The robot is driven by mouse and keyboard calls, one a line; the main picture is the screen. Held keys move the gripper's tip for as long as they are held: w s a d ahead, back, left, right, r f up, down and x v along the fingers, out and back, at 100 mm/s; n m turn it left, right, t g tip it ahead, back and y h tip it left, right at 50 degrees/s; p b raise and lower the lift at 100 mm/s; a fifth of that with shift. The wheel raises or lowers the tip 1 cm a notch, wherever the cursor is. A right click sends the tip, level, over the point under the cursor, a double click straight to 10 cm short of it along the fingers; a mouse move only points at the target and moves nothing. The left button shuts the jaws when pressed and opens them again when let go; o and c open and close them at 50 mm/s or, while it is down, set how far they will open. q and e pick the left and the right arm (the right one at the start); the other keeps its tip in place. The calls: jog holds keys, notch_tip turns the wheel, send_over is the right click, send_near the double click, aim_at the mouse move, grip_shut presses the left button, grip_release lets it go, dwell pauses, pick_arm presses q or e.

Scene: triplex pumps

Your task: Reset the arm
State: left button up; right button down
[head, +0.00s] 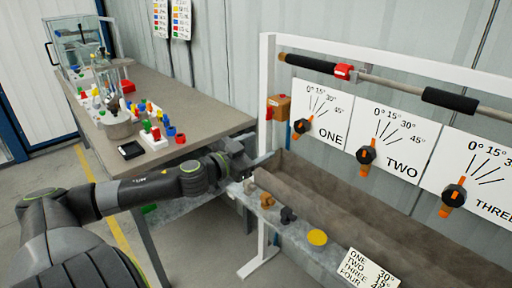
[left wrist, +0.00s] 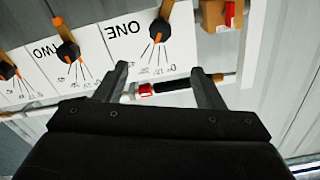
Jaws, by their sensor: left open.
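My left arm (head: 140,192) comes in from the left in the head view. My left gripper (head: 243,160) is at the left end of the dial panels, beside the bench corner. In the left wrist view its two fingers (left wrist: 165,85) are apart with nothing held between them. Beyond them, the bar's black grip (left wrist: 172,86) and a red collar (left wrist: 145,88) show in the gap, seen upside down. The knob of panel ONE (head: 302,126) also shows in the wrist view (left wrist: 159,29). My right gripper is not in view.
A bench (head: 190,112) with colored blocks and glassware stands at left. A white frame (head: 267,75) carries the bar, with panels TWO (head: 402,160) and THREE (head: 488,190) alongside. A trough (head: 345,205) runs below. An orange box (head: 279,106) sits by the frame post.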

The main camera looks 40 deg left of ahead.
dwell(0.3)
